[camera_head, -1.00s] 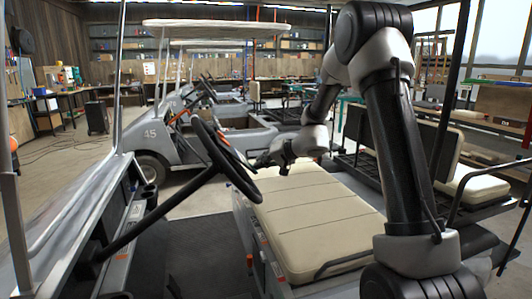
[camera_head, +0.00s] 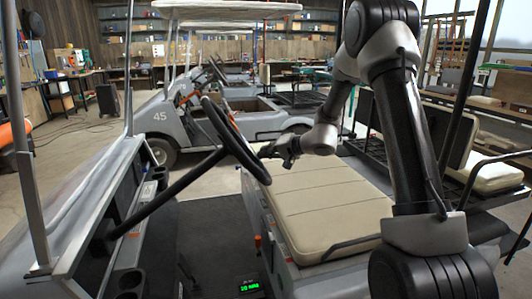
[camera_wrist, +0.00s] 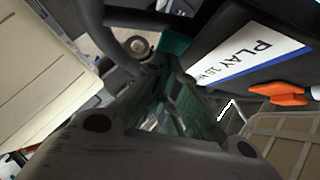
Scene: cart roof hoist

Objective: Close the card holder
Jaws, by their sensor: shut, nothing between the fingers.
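In the wrist view, a dark panel carries a white card (camera_wrist: 252,53) with the word "PLAY" and a blue lower edge; I take this as the card holder (camera_wrist: 215,35). An orange clip-like part (camera_wrist: 281,93) sits to its right. In the head view, the black steering wheel (camera_head: 232,150) has a small orange piece on its far side, and the card is not readable there. My gripper (camera_head: 268,153) is at the wheel's right rim, above the seat edge. In the wrist view its closed fingers (camera_wrist: 172,45) are left of the card. Contact cannot be told.
The cream seat (camera_head: 320,205) lies right of the wheel. A windshield post (camera_head: 22,150) and the dashboard (camera_head: 120,220) stand at left. Another cart, marked 45 (camera_head: 160,117), is behind.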

